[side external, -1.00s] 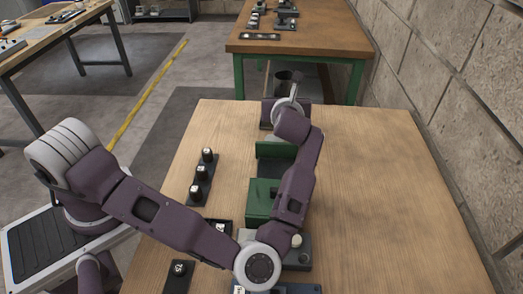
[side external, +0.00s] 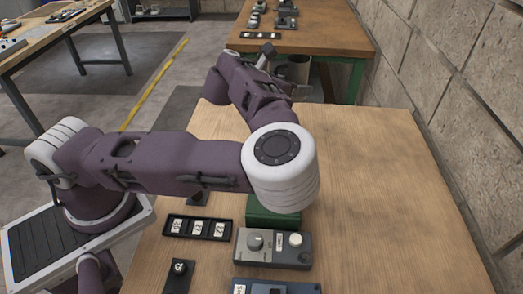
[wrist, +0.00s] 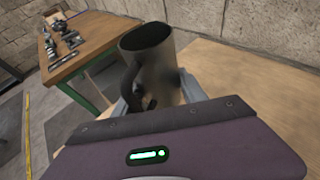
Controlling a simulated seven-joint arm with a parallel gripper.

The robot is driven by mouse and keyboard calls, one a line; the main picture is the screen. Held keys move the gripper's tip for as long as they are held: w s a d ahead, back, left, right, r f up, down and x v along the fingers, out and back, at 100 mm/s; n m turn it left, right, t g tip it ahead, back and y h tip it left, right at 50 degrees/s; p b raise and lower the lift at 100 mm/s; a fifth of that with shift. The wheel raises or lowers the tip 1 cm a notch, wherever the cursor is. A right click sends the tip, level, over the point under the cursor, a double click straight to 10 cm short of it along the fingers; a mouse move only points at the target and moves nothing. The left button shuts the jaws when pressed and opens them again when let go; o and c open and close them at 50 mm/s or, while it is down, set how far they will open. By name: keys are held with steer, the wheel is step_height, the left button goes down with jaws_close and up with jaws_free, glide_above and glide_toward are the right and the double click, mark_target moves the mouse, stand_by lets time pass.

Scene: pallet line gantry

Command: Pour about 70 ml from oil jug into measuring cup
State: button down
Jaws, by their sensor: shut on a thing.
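The oil jug (wrist: 153,60) is a grey cylinder with an open, dark top and a dark handle. It fills the middle of the wrist view, between the fingers of my gripper (wrist: 160,92), which is shut on it. In the side view the jug (side external: 299,68) shows partly behind my wrist, beyond the far end of the near table, and looks roughly upright. I cannot see its contents or any stream. The measuring cup is not visible in either view; my arm covers part of the table.
On the wooden table (side external: 370,190) are a grey control box (side external: 273,248) with a knob, a green fixture (side external: 270,219) partly hidden by my arm, and a black strip of labelled windows (side external: 198,228). The table's right side is clear. A block wall (side external: 455,100) stands at right.

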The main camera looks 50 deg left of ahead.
mark_target(290, 59)
steer(key=shift+m+h, duration=0.7)
steer(key=shift+h, duration=0.1)
steer(key=r, duration=0.2)
steer(key=a+r, duration=0.1)
steer(key=r, duration=0.3)
steer(key=shift+s+a+r, duration=0.25)
steer(key=shift+s+r, duration=0.05)
steer(key=shift+r, duration=0.1)
step_height(290, 59, up, 5)
steer(key=w+a+f+h, duration=0.1)
steer(key=f, duration=0.1)
steer(key=w+a+f+m+h, duration=0.1)
steer(key=f, duration=0.2)
steer(key=w+a+f+m+h, duration=0.1)
steer(key=w+f, duration=0.1)
steer(key=shift+a+f, duration=0.2)
steer(key=shift+f, duration=0.15)
steer(key=s+a+r+m+g+h, duration=0.1)
steer(key=a+r+m+g+h, duration=0.2)
steer(key=a, duration=0.6)
steer(key=s+a+r+m+g+h, duration=0.1)
steer(key=a+r+m+h, duration=0.3)
steer(key=a, duration=0.4)
steer(key=f, duration=2.6)
steer(key=shift+w+a+f, duration=0.1)
steer(key=shift+w+f, duration=0.2)
steer(key=shift+f, duration=0.05)
steer(key=shift+r+y, duration=0.15)
steer(key=shift+y, duration=0.25)
